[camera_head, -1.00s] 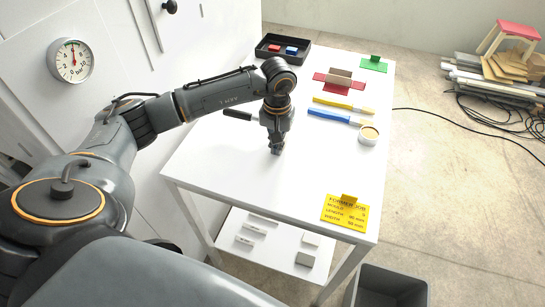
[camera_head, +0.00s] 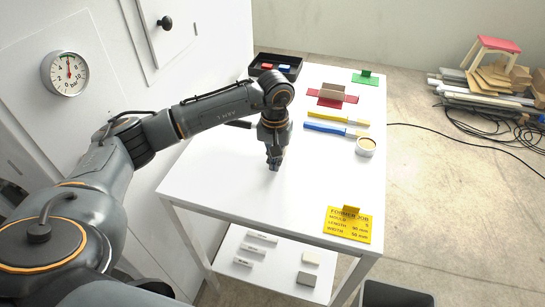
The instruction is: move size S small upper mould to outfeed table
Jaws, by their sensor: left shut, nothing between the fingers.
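My left gripper (camera_head: 273,164) points down over the middle of the white table (camera_head: 225,178); it is shut with nothing held, its fingertips at or just above the tabletop. My right gripper is out of view. Several small pale blocks (camera_head: 262,237) and a grey block (camera_head: 306,279) lie on the lower shelf (camera_head: 280,270). I cannot tell which piece is the size S small upper mould. I cannot tell whether this table is the outfeed table.
A black tray (camera_head: 292,76) with red and blue pieces stands at the back left. A gauge (camera_head: 65,73) sits on the white wall.

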